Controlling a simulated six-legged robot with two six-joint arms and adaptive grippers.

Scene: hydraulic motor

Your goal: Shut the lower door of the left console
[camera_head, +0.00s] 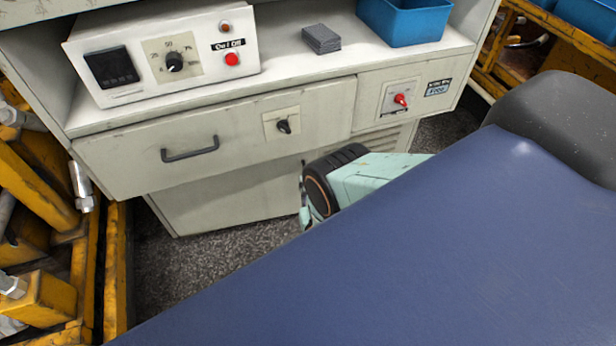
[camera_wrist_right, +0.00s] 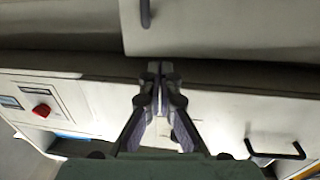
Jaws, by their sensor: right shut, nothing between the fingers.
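The left console's lower door (camera_head: 230,195) is the pale panel under the wide drawer in the head view. My right arm hides part of its right side. In the right wrist view, which is turned over, the door (camera_wrist_right: 225,28) is at the top with a dark handle (camera_wrist_right: 145,14). Its edge stands out from the panel beside it, but I cannot tell how far it is open. My right gripper (camera_wrist_right: 160,68) is shut and empty, its tips close to the door's upper edge in that view. My left gripper is not in view.
The drawer (camera_head: 215,150) with a dark handle (camera_head: 190,150) overhangs the door. A red switch (camera_head: 401,100) is on its right. A control box (camera_head: 165,50) and blue bin (camera_head: 405,22) stand above. Yellow frames (camera_head: 40,180) flank the left. Speckled floor (camera_head: 190,265) lies open in front.

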